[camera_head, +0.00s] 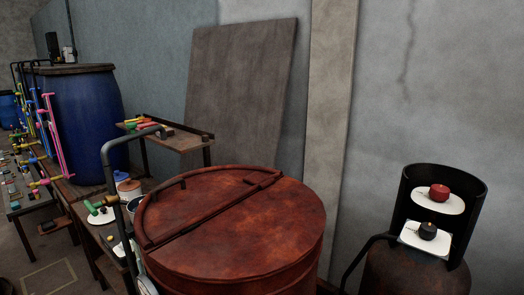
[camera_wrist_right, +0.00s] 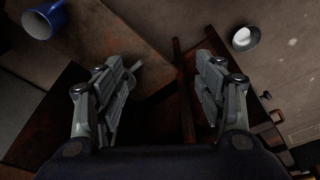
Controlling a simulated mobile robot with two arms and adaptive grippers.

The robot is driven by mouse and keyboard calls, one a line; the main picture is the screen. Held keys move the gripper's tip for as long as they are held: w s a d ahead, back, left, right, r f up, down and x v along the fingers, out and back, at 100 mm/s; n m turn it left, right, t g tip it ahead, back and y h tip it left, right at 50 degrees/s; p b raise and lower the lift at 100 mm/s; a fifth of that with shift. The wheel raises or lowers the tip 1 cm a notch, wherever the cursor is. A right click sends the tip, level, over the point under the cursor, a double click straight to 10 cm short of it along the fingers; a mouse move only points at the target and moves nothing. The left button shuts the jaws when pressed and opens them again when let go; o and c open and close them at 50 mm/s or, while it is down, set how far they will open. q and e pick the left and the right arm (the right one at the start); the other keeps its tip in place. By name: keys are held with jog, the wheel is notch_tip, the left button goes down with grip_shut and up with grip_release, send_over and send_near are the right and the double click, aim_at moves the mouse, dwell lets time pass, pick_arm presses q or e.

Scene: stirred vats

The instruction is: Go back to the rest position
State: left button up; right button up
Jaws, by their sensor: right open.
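My right gripper (camera_wrist_right: 168,68) shows in the right wrist view. Its two fingers are spread wide apart, with nothing between them. Behind the fingers are brown, rust-coloured surfaces and a dark bar, not touching the fingers as far as I can see. Neither gripper shows in the head view, and my left gripper is in no view.
A rusty lidded vat (camera_head: 235,225) stands in front. A dark cylinder (camera_head: 418,270) with red and black knobs is at right. A blue barrel (camera_head: 82,115) and cluttered benches are at left. A blue mug (camera_wrist_right: 42,20) and a pale cup (camera_wrist_right: 244,38) show in the wrist view.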

jog(key=s+d+f+g, duration=0.1)
jog(key=s+d+f, duration=0.2)
jog(key=s+f, duration=1.6)
notch_tip(320, 180, down, 4)
jog(key=shift+d+r+g, duration=0.1)
jog(key=shift+d+g, duration=0.1)
jog(key=shift+g, duration=0.1)
